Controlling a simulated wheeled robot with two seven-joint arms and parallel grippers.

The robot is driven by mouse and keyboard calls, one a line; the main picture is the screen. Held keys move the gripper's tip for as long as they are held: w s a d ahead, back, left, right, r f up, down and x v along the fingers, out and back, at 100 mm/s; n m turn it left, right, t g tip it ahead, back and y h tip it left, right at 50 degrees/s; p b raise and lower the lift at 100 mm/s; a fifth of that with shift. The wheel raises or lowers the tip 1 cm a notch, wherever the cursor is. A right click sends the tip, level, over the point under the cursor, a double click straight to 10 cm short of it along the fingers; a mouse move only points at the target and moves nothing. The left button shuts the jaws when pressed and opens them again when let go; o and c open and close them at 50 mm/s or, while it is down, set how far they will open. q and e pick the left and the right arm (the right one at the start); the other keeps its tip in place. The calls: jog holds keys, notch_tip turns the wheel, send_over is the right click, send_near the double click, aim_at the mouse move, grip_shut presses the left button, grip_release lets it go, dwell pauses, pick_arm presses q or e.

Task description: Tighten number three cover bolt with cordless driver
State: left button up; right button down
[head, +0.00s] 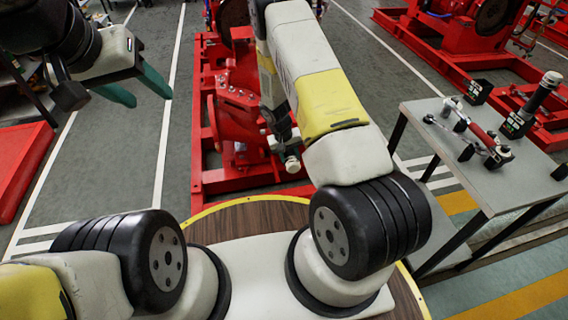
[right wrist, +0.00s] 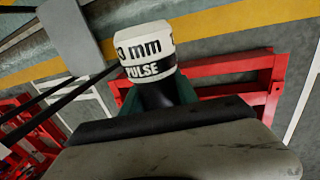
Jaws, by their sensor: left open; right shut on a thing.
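My right gripper (right wrist: 158,97) is shut on the cordless driver, gripping its dark body between green fingers. The driver's white cap (right wrist: 147,48), with a black band, reads "3 mm" and "PULSE" in the right wrist view; its start is cut off. In the head view my right arm reaches forward, beside the red pumpset (head: 238,115). The pumpset's cover bolts are too small to tell apart, and the arm hides part of it. My left gripper (head: 137,88) is open and empty at the upper left, over the floor.
A grey table (head: 490,185) stands at the right. It holds a red-handled tool (head: 482,134), an upright black tool (head: 535,100) and a black block (head: 478,91). More red machinery (head: 455,45) stands behind. Red frame rails (head: 203,150) lie around the pumpset.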

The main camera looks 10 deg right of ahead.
notch_tip(320, 180, down, 15)
jog(key=s, duration=0.2)
jog(key=shift+s+d, duration=0.3)
jog(key=shift+s, duration=0.1)
jog(key=shift+s+r, duration=0.1)
jog(key=w, duration=0.4)
jog(key=shift+w, duration=0.35)
jog(key=shift+w+a+r, duration=0.1)
jog(key=shift+w+a, duration=0.05)
jog(key=shift+w, duration=0.6)
dwell(2.5)
jog(key=shift+s, duration=0.1)
jog(key=shift+s, duration=2.6)
jog(key=shift+d, duration=0.2)
